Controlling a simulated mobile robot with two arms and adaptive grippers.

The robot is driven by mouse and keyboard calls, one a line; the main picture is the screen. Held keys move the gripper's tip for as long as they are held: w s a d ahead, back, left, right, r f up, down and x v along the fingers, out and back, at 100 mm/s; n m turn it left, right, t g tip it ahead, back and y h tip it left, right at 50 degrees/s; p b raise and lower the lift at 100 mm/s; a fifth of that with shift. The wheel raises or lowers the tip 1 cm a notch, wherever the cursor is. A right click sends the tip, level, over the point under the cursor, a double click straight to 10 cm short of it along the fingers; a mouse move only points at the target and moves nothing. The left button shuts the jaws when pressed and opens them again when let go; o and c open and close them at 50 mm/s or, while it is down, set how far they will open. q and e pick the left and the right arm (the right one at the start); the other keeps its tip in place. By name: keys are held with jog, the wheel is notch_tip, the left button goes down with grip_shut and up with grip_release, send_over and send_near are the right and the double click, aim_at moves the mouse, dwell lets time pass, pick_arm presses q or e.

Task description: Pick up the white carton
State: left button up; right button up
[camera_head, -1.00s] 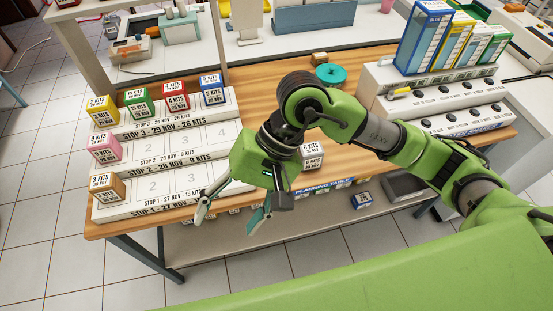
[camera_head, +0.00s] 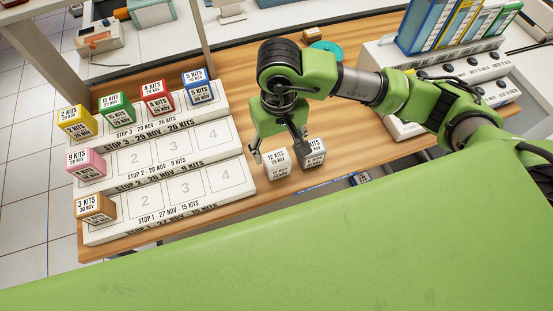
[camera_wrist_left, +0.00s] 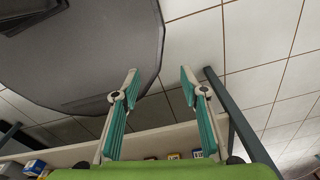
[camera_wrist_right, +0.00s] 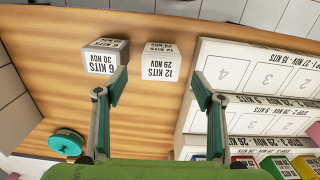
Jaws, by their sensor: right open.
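The white carton (camera_head: 276,163), labelled 12 KITS 29 NOV, stands on the wooden table right of the stepped rack. It also shows in the right wrist view (camera_wrist_right: 162,68). My right gripper (camera_head: 281,150) is open above and behind it.
A grey 6 KITS carton (camera_head: 313,153) stands close beside the white one. The stepped white rack (camera_head: 208,184) holds several coloured cartons on the left. A teal round object (camera_wrist_right: 66,143) lies farther back. Bare table (camera_head: 345,133) lies right of the grey carton.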

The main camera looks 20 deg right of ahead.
aim_at(277, 158)
notch_tip(277, 158, down, 2)
jog(key=shift+w+f, duration=0.1)
jog(key=shift+f, duration=0.1)
jog(key=shift+f+p, duration=0.9)
jog(key=shift+f, duration=0.05)
notch_tip(277, 158, down, 3)
jog(key=shift+w+a+r+p, duration=0.1)
jog(key=shift+r+p, duration=0.1)
jog(key=shift+p, duration=0.3)
jog(key=shift+f, duration=0.55)
pick_arm(q)
jog(key=r, duration=0.1)
jog(key=w+r, duration=0.1)
jog(key=r, duration=0.1)
jog(key=shift+w+r, duration=0.15)
pick_arm(e)
jog(key=c, duration=1.2)
